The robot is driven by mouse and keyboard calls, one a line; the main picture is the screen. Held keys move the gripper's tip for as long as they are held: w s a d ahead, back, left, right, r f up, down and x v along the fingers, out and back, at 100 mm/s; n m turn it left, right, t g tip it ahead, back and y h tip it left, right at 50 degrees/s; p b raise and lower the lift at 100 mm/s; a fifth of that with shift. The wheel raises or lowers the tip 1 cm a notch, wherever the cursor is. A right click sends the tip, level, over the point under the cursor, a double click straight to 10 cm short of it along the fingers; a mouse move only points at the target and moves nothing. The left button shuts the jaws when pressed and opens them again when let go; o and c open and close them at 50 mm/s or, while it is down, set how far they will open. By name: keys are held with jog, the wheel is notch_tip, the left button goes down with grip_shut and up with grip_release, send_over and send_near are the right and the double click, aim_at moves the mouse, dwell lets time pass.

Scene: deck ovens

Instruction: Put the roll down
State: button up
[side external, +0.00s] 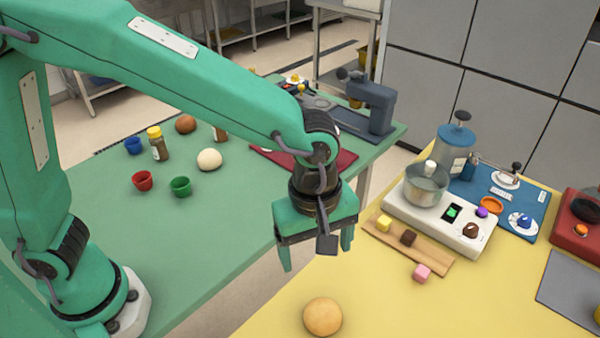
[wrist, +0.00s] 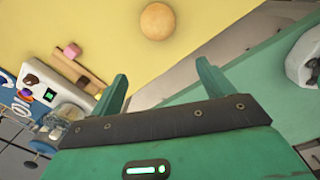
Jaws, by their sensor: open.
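A round tan roll (side external: 322,317) rests on the yellow table (side external: 265,318) near the front edge of the side view. It also shows in the wrist view (wrist: 156,21), beyond the fingertips and clear of them. My green gripper (side external: 316,258) is open and empty, with its fingers apart above the gap between the two tables. In the wrist view my gripper (wrist: 162,70) shows nothing between its fingers. A brown round roll (side external: 185,124) and a pale, dough-like ball (side external: 209,159) lie on the green table (side external: 215,235).
A wooden board (side external: 433,257) with small cubes, a pink cube (side external: 422,272) and a white scale (side external: 440,221) bearing a metal pot (side external: 426,186) stand right of my gripper. Red (side external: 142,181), green (side external: 181,187) and blue (side external: 133,146) cups stand on the green table. The yellow table around the tan roll is clear.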

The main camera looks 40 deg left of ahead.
jog(key=a+r+m+t, duration=0.1)
jog(key=a+r+m, duration=0.25)
jog(key=a, duration=0.45)
jog(key=a+r+m+t, duration=0.2)
jog(key=a+r+m, duration=0.15)
jog(key=a, duration=0.45)
jog(key=s+a+r+m+t, duration=0.2)
jog(key=s+a+m, duration=0.3)
jog(key=a, duration=0.6)
jog(key=shift+s+r, duration=0.3)
jog(key=shift+s, duration=0.65)
jog(key=shift+o, duration=0.4)
jog(key=shift+w+a, duration=0.1)
